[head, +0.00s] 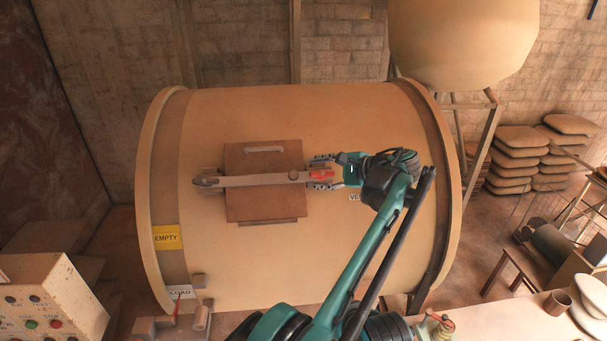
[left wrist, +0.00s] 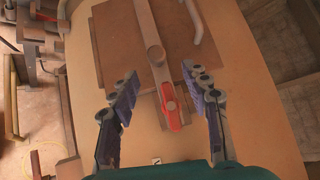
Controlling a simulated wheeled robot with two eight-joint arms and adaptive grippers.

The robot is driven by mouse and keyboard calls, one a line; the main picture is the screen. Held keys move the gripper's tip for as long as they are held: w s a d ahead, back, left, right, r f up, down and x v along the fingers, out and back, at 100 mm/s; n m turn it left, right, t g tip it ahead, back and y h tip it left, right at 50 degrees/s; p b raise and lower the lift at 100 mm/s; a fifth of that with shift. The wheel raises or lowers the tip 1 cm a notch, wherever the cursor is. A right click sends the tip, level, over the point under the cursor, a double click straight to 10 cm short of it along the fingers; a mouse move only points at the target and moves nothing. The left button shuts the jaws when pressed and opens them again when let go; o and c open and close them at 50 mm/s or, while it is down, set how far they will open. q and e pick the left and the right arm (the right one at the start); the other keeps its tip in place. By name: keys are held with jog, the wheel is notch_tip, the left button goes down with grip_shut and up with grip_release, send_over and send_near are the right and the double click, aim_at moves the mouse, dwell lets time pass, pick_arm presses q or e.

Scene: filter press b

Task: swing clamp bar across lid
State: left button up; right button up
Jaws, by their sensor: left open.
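The clamp bar (head: 255,180) lies across the square brown lid (head: 262,205) on the big tan drum. Its left end sits at a bracket (head: 207,181) beside the lid, and its right end reaches past the lid's right edge. A red handle (head: 320,175) is at that right end. In the left wrist view the bar (left wrist: 151,45) runs down to the red handle (left wrist: 171,108). My left gripper (head: 322,172) is open, with one finger on each side of the red handle. In the left wrist view both fingers (left wrist: 160,80) stand apart from it. My right gripper is not in view.
The drum (head: 330,270) has raised rims at both ends. The lid has a handle (head: 264,149) near its upper edge. A button panel (head: 45,305) stands at the lower left. Stacked sacks (head: 518,150) and a table (head: 500,318) with pots are at the right.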

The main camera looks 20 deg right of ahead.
pick_arm(q)
jog(key=shift+v, duration=1.3)
jog(key=a+f+n+g+h+b, duration=0.1)
jog(key=a+f+n+b, duration=0.1)
jog(key=a+f+b, duration=0.55)
jog(key=a+f+n+g+h+b, duration=0.1)
jog(key=a+f+n+g+b, duration=0.2)
jog(key=a, duration=0.7)
jog(key=s+a+f+n+h+b, duration=0.2)
jog(key=s+a+f+b, duration=0.5)
jog(key=a+f+b, duration=0.4)
jog(key=s+a+f+n+h+b, duration=0.1)
jog(key=s+a+f+n+b, duration=0.2)
jog(key=s+f, duration=0.4)
jog(key=s+a+f+n+h+b, duration=0.1)
jog(key=s+a+f+n+b, duration=0.2)
jog(key=f, duration=1.2)
jog(key=s+a+f+n+t+h+b, duration=0.1)
jog(key=s+a+f+n+h+b, duration=0.1)
jog(key=s+a+f+b, duration=0.5)
jog(key=s+f+n+b, duration=0.1)
jog(key=s+f, duration=0.3)
jog(key=s, duration=0.2)
jog(key=shift+s+a+n+b, duration=0.15)
jog(key=shift+a+n+b, duration=0.2)
jog(key=shift+n, duration=0.05)
